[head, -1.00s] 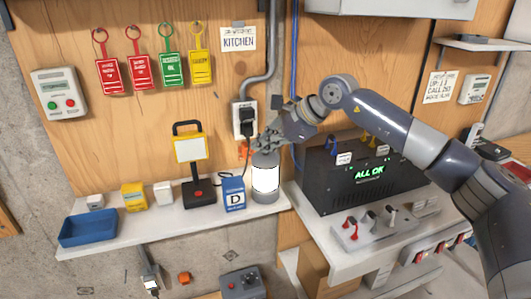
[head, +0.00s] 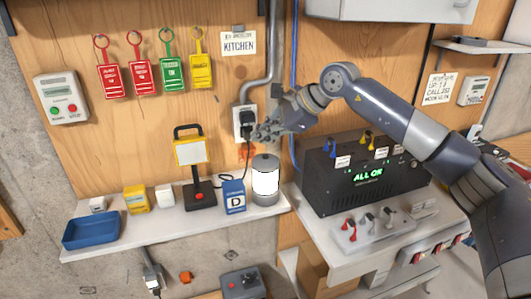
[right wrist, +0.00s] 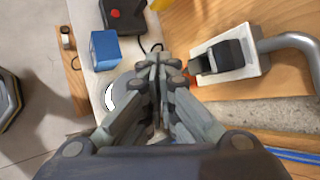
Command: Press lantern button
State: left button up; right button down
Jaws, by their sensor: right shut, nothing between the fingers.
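The lantern (head: 265,182) is a grey-capped cylinder with a bright white, glowing body, upright near the right end of the white shelf. My right gripper (head: 262,132) is shut and empty, above the lantern's top and apart from it, in front of the black plug. In the right wrist view the shut fingers (right wrist: 160,62) cover part of the lantern (right wrist: 113,92), whose rim shows to their left. I cannot make out a button on its cap. My left gripper is not in view.
A blue box marked D (head: 233,196) stands just left of the lantern. A yellow work lamp (head: 194,165) with a red button is further left. The outlet with its plug (head: 246,120) is behind the gripper. A black ALL OK unit (head: 360,178) stands to the right.

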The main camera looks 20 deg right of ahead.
notch_tip(320, 180, up, 3)
jog(key=shift+f+p, duration=0.1)
jog(key=shift+p, duration=0.55)
